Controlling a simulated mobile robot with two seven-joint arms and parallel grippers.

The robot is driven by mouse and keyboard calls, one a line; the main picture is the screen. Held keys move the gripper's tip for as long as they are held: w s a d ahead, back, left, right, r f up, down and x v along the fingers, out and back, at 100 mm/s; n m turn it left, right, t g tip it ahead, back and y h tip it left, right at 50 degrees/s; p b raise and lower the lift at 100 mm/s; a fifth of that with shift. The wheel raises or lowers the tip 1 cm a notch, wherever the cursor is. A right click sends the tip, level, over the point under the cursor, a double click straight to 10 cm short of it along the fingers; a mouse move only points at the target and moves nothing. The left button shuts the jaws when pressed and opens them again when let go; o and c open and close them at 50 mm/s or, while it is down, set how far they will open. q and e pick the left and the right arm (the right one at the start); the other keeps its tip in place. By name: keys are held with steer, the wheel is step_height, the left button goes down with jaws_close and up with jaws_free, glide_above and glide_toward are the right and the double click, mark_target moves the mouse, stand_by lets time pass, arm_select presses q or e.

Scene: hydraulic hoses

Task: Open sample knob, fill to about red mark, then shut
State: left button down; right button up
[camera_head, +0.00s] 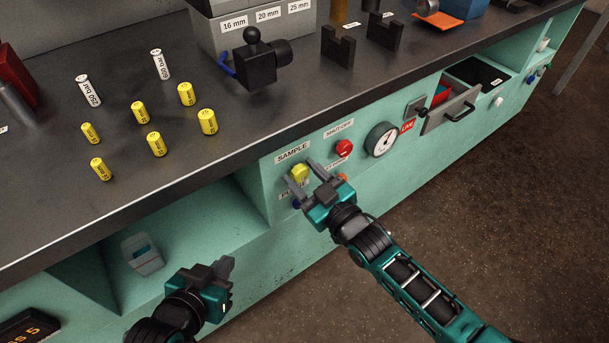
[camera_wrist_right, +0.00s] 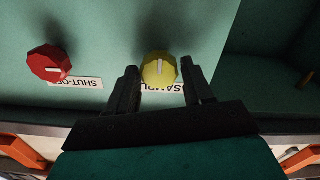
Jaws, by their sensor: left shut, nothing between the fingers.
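The yellow sample knob (camera_head: 299,173) is on the green front panel under the SAMPLE label. My right gripper (camera_head: 301,174) is open in front of it, with one finger on each side. In the right wrist view the knob (camera_wrist_right: 160,70) shows between and slightly beyond the fingertips (camera_wrist_right: 161,72), with gaps at both sides; its pale pointer line is near vertical. My left gripper (camera_head: 229,266) is shut and empty, low in front of the panel. A small pale, translucent container (camera_head: 142,254) sits in the open recess to its left. I cannot make out a red mark.
A red shut-off knob (camera_head: 344,148) and a round gauge (camera_head: 382,140) are right of the sample knob. An open drawer front (camera_head: 452,110) juts out farther right.

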steer(key=c, duration=0.7)
steer(key=shift+r+m+p, duration=0.1)
steer(key=shift+m+p, duration=0.4)
steer(key=shift+m, duration=1.8)
steer(key=o, duration=1.1)
steer(key=shift+d, duration=0.1)
steer(key=p+v, duration=0.2)
steer(key=v, duration=1.1)
steer(key=shift+w, duration=0.1)
